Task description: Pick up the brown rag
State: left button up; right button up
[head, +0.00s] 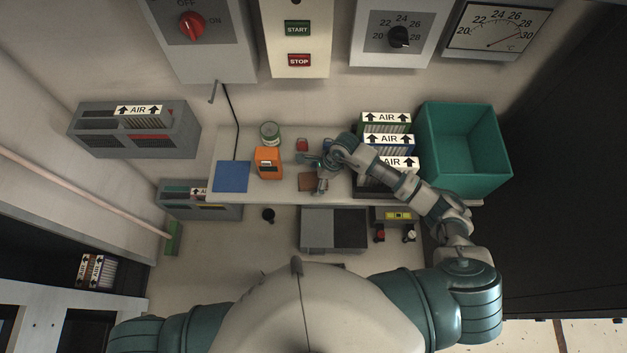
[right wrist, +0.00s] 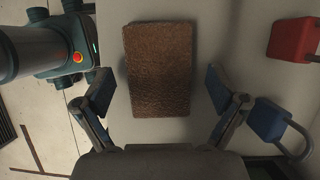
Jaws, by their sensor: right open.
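The brown rag (right wrist: 158,70) is a flat, rough-textured rectangle lying on the pale shelf. In the right wrist view it lies ahead of and between my spread fingers, with a gap on each side. In the head view the rag (head: 306,182) shows partly beside my right gripper (head: 320,175), which hides some of it. In the wrist view my right gripper (right wrist: 161,93) is open and empty, and its fingers do not appear to touch the rag. My left gripper is not in view.
A red padlock (right wrist: 292,38) and a blue padlock (right wrist: 268,120) lie to the right in the wrist view. On the shelf (head: 262,190) stand an orange device (head: 267,163), a can (head: 270,133) and several AIR filters (head: 386,124). A blue cloth-like square (head: 232,177) lies left; a teal bin (head: 466,190) is right.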

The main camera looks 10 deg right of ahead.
aim_at(310, 179)
jog(key=shift+c, duration=0.3)
jog(key=c, duration=1)
jog(key=shift+c, duration=0.2)
jog(key=shift+r+p, duration=0.25)
jog(key=shift+p, duration=0.15)
jog(key=shift+r, duration=0.35)
notch_tip(310, 179, up, 2)
jog(key=shift+r+b, duration=0.2)
jog(key=shift+b, duration=0.2)
jog(key=s+a+r+b, duration=0.1)
jog(key=s, duration=1.5)
jog(key=shift+r+b, duration=0.3)
jog(key=shift+r, duration=0.1)
